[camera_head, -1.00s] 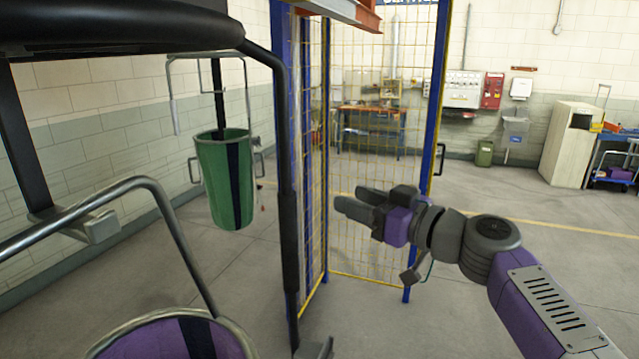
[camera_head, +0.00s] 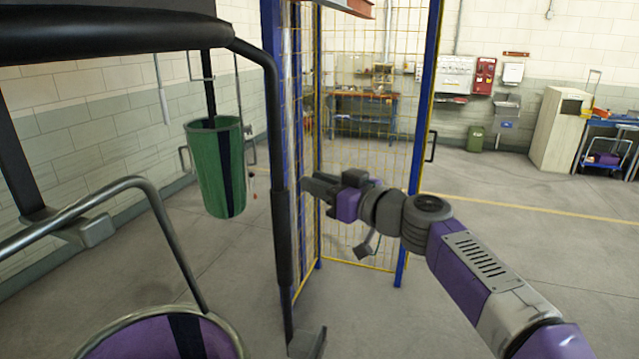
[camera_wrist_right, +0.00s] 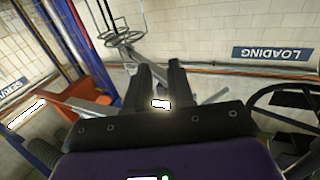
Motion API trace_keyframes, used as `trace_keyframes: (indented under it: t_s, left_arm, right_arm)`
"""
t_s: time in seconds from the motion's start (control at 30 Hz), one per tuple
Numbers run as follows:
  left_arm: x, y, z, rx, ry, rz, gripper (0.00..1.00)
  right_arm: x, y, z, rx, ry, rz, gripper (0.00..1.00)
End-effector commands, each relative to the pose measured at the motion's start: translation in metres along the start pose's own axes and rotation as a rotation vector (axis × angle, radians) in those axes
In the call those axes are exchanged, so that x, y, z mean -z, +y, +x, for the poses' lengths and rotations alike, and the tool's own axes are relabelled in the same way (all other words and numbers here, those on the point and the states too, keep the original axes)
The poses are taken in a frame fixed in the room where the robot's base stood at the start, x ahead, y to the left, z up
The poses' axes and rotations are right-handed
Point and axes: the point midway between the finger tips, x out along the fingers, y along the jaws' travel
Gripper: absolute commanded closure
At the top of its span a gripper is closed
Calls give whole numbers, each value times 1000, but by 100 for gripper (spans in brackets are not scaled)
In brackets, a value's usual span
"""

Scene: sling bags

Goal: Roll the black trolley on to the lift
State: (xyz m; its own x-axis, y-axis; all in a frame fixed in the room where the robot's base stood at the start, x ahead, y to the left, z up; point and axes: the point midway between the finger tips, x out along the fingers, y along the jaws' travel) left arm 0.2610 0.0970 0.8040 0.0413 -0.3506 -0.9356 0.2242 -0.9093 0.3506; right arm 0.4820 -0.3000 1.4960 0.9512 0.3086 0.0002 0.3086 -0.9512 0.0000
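A black tubular frame, which looks like the black trolley (camera_head: 283,150), stands close on the left; its thick top bar (camera_head: 110,32) crosses the upper left and its wheels are out of view. A purple bag (camera_head: 150,340) with a dark stripe sits in a metal ring at the bottom left. A cage of blue posts and yellow mesh (camera_head: 370,150), perhaps the lift, stands just beyond. My right gripper (camera_head: 308,205) is right of the black upright, in front of the mesh. Its fingers are apart and empty in the right wrist view (camera_wrist_right: 157,85). My left gripper is not in view.
A green bag (camera_head: 220,170) hangs behind the frame on the left. A red-orange beam (camera_head: 348,6) is overhead. Open floor (camera_head: 510,270) lies to the right, with a cabinet (camera_head: 556,130) and cart (camera_head: 605,160) far off. A loading sign (camera_wrist_right: 272,54) is on the wall.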

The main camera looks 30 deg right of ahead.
Motion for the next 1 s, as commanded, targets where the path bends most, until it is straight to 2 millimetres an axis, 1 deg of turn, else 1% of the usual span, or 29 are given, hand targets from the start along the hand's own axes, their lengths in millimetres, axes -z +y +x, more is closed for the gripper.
trace_keyframes:
  t_s: [0.03,0.1,0.13,1.0]
  left_arm:
    - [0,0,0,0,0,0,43]
    - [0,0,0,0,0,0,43]
    - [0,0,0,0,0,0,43]
    - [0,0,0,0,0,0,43]
  right_arm:
    - [0,0,0,0,0,0,86]
    - [0,0,0,0,0,0,97]
    - [0,0,0,0,0,0,100]
    - [0,0,0,0,0,0,100]
